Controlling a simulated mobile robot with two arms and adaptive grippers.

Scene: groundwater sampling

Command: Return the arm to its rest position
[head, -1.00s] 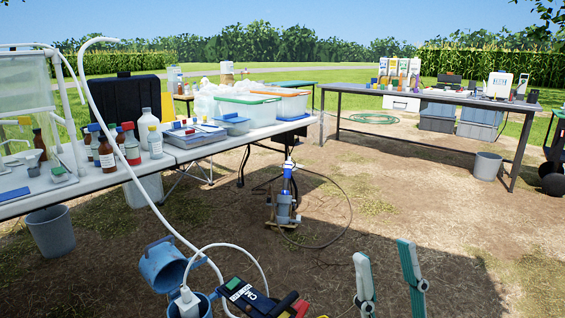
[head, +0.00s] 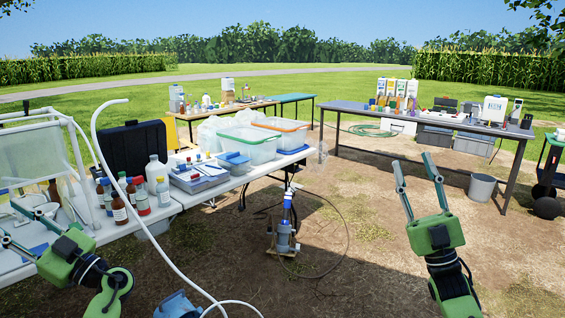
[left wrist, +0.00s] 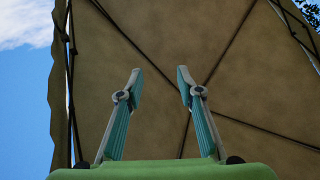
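My right gripper (head: 413,164) is raised over bare ground at the right of the head view. Its two fingers point up and away, spread apart with nothing between them. My left gripper (head: 8,222) is at the left edge of the head view, in front of the near white table (head: 185,196). Its fingers are apart. In the left wrist view the left gripper (left wrist: 159,75) has two separated fingers with an empty gap, pointing up toward a tan canopy (left wrist: 230,85).
Brown bottles (head: 119,209) and a white frame (head: 75,135) stand close to my left gripper. A white hose (head: 150,235) curves up beside it. A pump (head: 283,236) stands on the ground. A grey table (head: 400,117) is farther right. The ground between the tables is mostly clear.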

